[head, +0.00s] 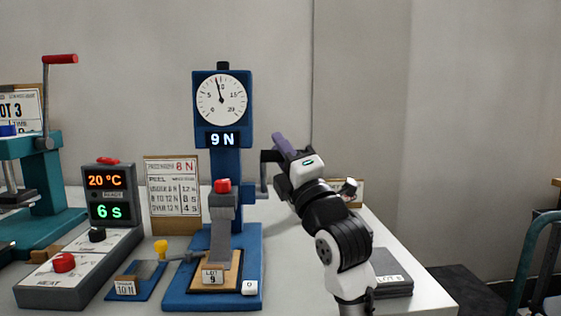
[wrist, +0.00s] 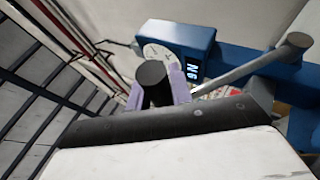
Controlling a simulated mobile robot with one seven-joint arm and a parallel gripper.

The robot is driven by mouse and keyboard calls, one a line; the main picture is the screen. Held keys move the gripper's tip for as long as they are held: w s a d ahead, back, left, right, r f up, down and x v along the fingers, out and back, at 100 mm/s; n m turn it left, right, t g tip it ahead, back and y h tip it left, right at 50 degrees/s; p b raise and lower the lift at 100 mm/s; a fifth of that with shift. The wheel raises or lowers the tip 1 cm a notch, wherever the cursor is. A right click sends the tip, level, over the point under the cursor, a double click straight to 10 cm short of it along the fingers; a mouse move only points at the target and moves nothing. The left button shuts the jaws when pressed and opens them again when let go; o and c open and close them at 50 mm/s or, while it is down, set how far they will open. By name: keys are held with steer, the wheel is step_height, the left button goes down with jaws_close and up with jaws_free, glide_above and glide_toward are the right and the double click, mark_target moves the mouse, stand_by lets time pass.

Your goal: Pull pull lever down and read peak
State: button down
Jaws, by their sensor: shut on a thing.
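The blue peel tester (head: 208,160) stands on the table with a round dial (head: 221,99) and a display (head: 222,140) reading 9 N. The dial needle points up, just left of the top. The pull lever (head: 264,172) is on the tester's right side. My gripper (head: 281,146), with purple fingers, is at the lever's dark handle. In the wrist view the black round grip (wrist: 153,78) sits between the purple fingers, which are shut on it. The grey lever arm (wrist: 255,66) runs to the upper right. The display also shows there (wrist: 191,70), turned on its side.
A heater box (head: 105,210) showing 20 °C and 6 s stands left of the tester. A card (head: 173,195) headed 8 N stands behind. A red-topped grey clamp (head: 223,225) stands on the tester's base. A teal press (head: 35,190) is at far left. A dark block (head: 392,278) lies at right.

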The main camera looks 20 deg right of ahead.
steer(key=shift+s+a+f+b, duration=0.25)
steer(key=shift+s+f+b, duration=0.8)
steer(key=shift+b, duration=0.3)
steer(key=shift+s+r, duration=0.1)
steer(key=c, duration=1.3)
jaws_free()
steer(key=shift+s+r, duration=0.1)
steer(key=shift+o, duration=0.2)
steer(key=b, duration=0.2)
glide_toward(282, 161)
steer(key=a+v, duration=0.1)
steer(key=v, duration=0.3)
steer(key=shift+s+d+f, duration=0.1)
steer(key=shift+d+f, duration=0.1)
steer(key=shift+d, duration=0.35)
